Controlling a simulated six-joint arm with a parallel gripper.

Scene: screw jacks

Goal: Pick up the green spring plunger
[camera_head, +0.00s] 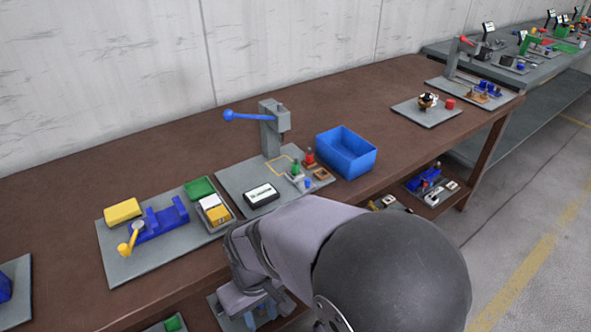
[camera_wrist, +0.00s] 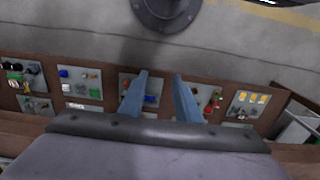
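The green spring plunger (camera_head: 295,168) appears as a small upright green piece on a light block, on the grey board with the press (camera_head: 270,128) in the head view. A similar red piece (camera_head: 309,157) stands just behind it to the right. My gripper (camera_wrist: 160,74) shows in the wrist view with its two blue-grey fingers apart and nothing between them. It is well away from the plunger. I cannot tell the plunger apart in the wrist view.
A blue bin (camera_head: 346,153) stands right of the press board. A black-and-white labelled box (camera_head: 262,196) lies at that board's front. A board with a blue vise (camera_head: 160,222) and a yellow box (camera_head: 123,211) lies left. The bench back along the wall is clear.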

